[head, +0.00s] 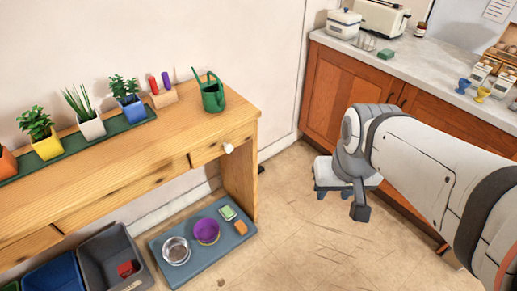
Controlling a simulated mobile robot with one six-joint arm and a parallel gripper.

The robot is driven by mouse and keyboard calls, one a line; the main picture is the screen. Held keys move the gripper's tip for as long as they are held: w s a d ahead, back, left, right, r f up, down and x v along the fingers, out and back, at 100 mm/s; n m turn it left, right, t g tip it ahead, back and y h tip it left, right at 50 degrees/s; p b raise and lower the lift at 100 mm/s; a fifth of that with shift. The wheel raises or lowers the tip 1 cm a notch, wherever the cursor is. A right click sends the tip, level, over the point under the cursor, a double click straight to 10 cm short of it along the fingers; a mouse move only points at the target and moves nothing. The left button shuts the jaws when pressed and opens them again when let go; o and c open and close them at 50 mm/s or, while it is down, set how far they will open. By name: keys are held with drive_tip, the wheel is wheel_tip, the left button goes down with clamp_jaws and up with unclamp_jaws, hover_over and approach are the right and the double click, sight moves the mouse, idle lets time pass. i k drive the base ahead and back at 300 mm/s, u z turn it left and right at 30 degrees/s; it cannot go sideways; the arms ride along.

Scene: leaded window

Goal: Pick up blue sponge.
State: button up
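I cannot make out a blue sponge in the head view. A small green-and-white block (228,212) and an orange block (240,228) lie on the blue-grey mat (178,240) on the floor, but neither is blue. My arm reaches in from the right. Its end, with a dark block-like tip (360,212), hangs in front of a low stool. The fingers cannot be made out, so I cannot tell whether my gripper is open or shut, or whether it holds anything.
A metal bowl (176,250) and purple bowl (207,231) stand on the mat. A wooden table (150,150) bears potted plants and a green watering can (211,93). Bins (100,252) stand below. The stool (325,175) is before the cabinets (345,95). Floor between is clear.

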sight(240, 227)
drive_tip(key=z, duration=1.15)
drive_tip(key=k, duration=1.3)
drive_tip(key=u, duration=1.15)
drive_tip(key=i, duration=1)
drive_tip(key=u, duration=0.1)
